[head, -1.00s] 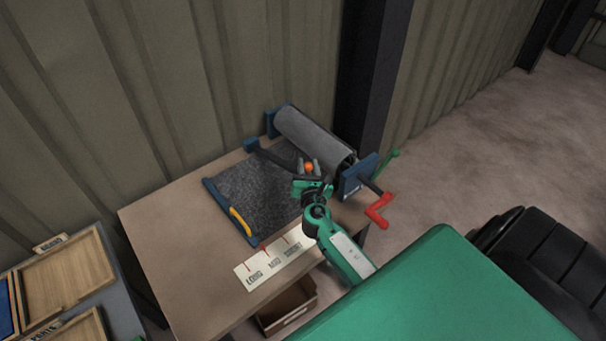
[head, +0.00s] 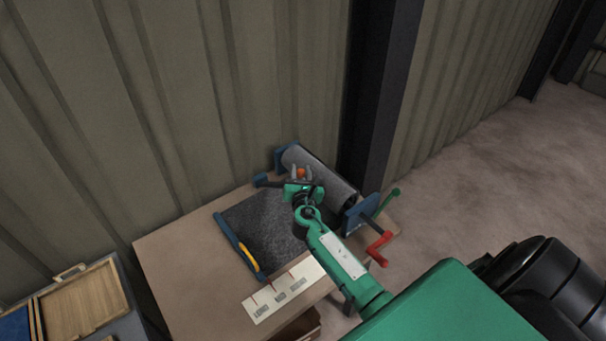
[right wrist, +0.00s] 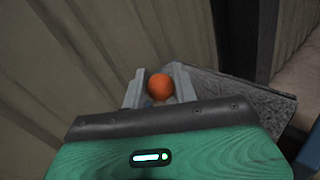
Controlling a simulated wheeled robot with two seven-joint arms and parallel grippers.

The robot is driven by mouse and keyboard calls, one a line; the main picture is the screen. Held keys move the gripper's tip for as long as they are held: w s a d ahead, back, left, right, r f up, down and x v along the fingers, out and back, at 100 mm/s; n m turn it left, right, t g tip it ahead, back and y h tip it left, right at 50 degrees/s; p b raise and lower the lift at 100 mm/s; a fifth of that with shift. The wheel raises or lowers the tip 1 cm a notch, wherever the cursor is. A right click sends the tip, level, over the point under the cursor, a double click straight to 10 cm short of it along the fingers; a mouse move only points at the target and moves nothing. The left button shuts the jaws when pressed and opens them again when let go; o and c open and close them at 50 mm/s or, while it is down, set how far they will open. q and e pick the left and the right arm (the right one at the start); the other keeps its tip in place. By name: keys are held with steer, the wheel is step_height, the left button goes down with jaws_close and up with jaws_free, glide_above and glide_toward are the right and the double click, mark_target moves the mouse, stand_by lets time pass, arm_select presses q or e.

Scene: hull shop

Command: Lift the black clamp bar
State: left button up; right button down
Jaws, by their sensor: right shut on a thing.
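The black clamp bar (head: 273,184) shows as a short dark length beside a blue end block, at the upper edge of the dark grey sheet; the rest is hidden behind my right gripper. My right gripper (head: 301,175) is in front of the grey roller, its fingers on either side of an orange knob (head: 300,172). In the right wrist view the orange knob (right wrist: 160,87) sits between the two grey fingers, which are shut on it. I cannot see clearly how the knob joins the bar. My left gripper is not in view.
A blue bar with a yellow handle (head: 249,256) edges the grey sheet (head: 262,222). A marked card (head: 284,287) lies in front. The table's left side is bare.

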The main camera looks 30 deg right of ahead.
steer(key=shift+w+r, duration=0.15)
steer(key=shift+r, duration=0.2)
steer(key=c, duration=1.4)
jaws_free()
steer(key=shift+o, duration=1.3)
steer(key=shift+w+a+f, duration=0.1)
steer(key=shift+w, duration=0.05)
steer(key=shift+w+f, duration=0.1)
steer(key=shift+f, duration=0.1)
steer(key=shift+s+a, duration=0.25)
steer(key=shift+s, duration=0.4)
steer(key=b+v, duration=0.4)
steer(key=v, duration=0.8)
steer(key=shift+s+a, duration=0.15)
steer(key=shift+a, duration=0.1)
steer(key=shift+r, duration=0.1)
